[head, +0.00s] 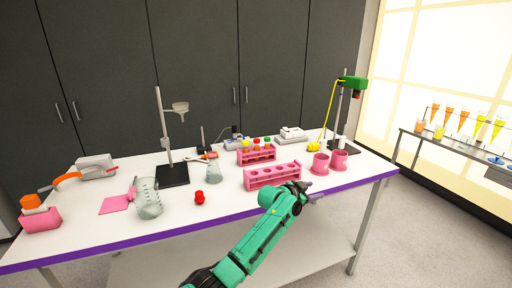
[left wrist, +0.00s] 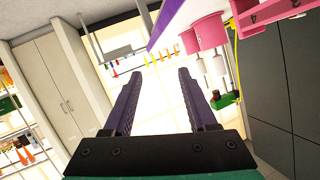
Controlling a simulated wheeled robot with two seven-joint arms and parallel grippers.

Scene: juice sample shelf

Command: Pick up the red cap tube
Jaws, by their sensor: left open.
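The red cap tube (head: 257,142) stands in the rear pink rack (head: 243,158) on the table, between a yellow-capped tube (head: 246,144) and a green-capped tube (head: 267,141). My left gripper (head: 313,196) is at the table's front edge, right of the empty front pink rack (head: 262,183) and well apart from the tube. In the left wrist view my left gripper (left wrist: 159,75) is open, with nothing between its fingers. The red cap tube cannot be made out in that view. My right gripper is not in view.
Two pink mugs (head: 320,164) stand right of the front rack. A stand with a green clamp (head: 352,82) is behind them. A flask (head: 213,173), beaker (head: 149,198), small red object (head: 199,198) and ring stand (head: 171,176) are to the left. Bare table lies around the red object.

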